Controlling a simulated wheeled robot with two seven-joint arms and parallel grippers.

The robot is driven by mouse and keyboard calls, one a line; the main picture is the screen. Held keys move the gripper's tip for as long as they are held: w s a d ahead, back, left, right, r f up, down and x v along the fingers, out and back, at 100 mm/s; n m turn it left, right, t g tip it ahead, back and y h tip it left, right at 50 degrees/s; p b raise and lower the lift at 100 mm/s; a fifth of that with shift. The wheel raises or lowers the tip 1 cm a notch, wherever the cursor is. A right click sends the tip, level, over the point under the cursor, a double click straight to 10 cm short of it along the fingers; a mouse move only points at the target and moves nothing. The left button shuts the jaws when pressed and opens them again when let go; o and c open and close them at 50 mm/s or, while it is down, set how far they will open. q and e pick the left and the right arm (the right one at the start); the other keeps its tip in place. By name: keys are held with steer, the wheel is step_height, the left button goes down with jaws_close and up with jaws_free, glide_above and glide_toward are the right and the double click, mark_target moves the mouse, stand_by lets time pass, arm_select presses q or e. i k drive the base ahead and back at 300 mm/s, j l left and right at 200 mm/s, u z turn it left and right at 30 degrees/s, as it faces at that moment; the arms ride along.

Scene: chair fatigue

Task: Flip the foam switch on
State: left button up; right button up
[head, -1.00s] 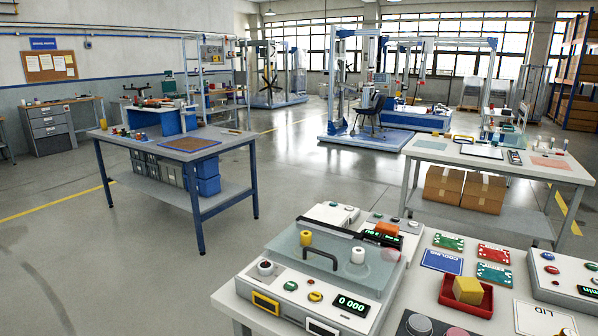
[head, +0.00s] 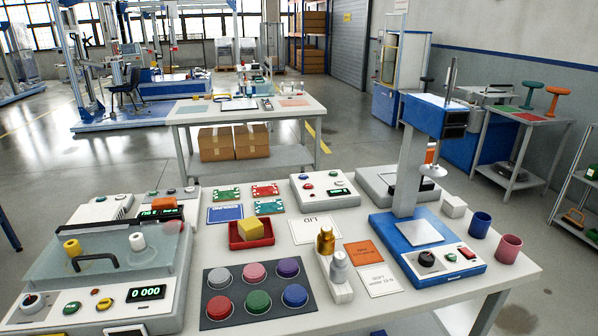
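No switch marked "foam" can be read in this view. A blue press-like machine (head: 447,262) stands on the right of the table, with a black knob (head: 427,258) and a red rocker-like control (head: 467,253) on its front panel. A white machine with a clear cover (head: 105,255) is at the left, with a black and red knob (head: 32,301), coloured buttons and a display reading 0 000. A yellow block (head: 250,229) sits in a red tray (head: 251,243) at the middle. Neither of my grippers is in view.
A mat with several coloured discs (head: 205,268), a white holder with two bottles (head: 336,289), and blue (head: 480,224) and pink (head: 509,248) cups are on the white table (head: 400,300). A white control box (head: 325,190) stands at the back. Another table (head: 290,107) stands behind.

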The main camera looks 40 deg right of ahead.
mark_target(465, 250)
steer(key=z, duration=2.35)
